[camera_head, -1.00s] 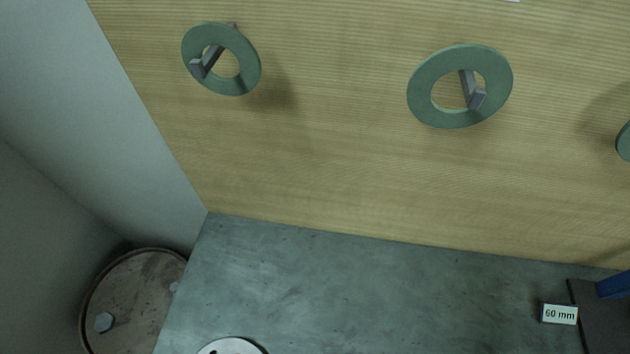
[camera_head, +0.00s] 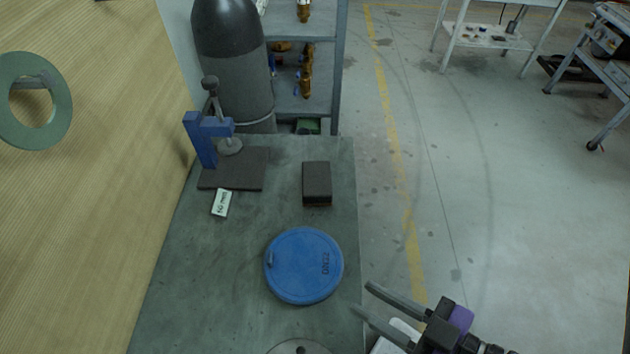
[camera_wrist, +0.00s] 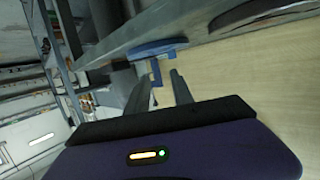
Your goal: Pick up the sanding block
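The sanding block (camera_head: 317,182) is a dark, nearly black rectangular block lying on the grey-green bench top in the head view, right of the blue clamp stand and near the bench's right edge. My gripper (camera_head: 360,299) shows at the bottom of the head view, at the bench's right edge, nearer than the block and well apart from it. Its two fingers are spread with nothing between them. The wrist view also shows the fingers (camera_wrist: 158,85) apart and empty. I cannot make out the block in the wrist view.
A blue round disc (camera_head: 304,265) marked DN32 lies between my gripper and the block. A dark cylinder (camera_head: 232,60) and shelf (camera_head: 338,70) are behind.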

